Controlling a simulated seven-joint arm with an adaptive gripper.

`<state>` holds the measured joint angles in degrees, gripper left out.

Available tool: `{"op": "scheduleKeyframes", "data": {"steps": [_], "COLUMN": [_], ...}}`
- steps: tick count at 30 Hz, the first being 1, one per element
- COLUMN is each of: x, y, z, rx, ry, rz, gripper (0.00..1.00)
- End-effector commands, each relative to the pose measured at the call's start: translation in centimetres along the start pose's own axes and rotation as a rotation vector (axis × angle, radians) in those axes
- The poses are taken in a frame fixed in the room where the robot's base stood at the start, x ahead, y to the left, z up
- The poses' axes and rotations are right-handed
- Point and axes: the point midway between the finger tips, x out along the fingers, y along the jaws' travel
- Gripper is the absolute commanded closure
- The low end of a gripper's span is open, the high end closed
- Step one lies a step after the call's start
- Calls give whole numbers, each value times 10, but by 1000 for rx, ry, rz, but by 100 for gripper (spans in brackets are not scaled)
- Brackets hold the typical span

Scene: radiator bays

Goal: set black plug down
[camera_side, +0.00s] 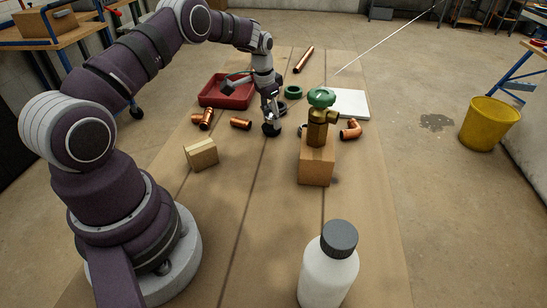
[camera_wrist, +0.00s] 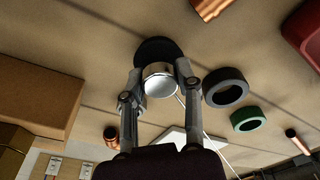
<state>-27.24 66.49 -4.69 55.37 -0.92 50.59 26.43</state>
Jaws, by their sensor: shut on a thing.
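The black plug (camera_wrist: 155,49) has a dark round disc and a shiny silver cylinder, and it sits between my fingertips in the wrist view. My gripper (camera_wrist: 158,80) is shut on the silver part. In the side view my gripper (camera_side: 270,122) points down over the middle of the workbench, and the dark end of the plug (camera_side: 271,130) shows below it, at or very close to the bench top. I cannot tell whether it touches. The far side of the plug is hidden.
A cardboard block (camera_side: 316,165) bearing a brass valve with a green handwheel (camera_side: 321,97) stands to the right. A black ring (camera_wrist: 225,88) and green ring (camera_wrist: 247,119) lie close by. A copper fitting (camera_side: 241,124) and red tray (camera_side: 226,91) are left.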

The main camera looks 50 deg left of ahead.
Motion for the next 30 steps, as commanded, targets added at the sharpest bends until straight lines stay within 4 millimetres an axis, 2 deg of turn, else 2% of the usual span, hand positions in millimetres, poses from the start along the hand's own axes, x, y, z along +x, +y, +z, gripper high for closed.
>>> {"op": "scheduleKeyframes", "data": {"steps": [11, 12, 17, 26, 30], "x": [6, 5, 5, 4, -14], "y": [0, 0, 0, 0, -1], "z": [1, 0, 0, 0, -1], "rx": [0, 0, 0, 0, 0], "ry": [2, 2, 2, 3, 5], "rz": [-2, -2, -2, -2, -4], "gripper": [100, 62, 42, 41, 41]}}
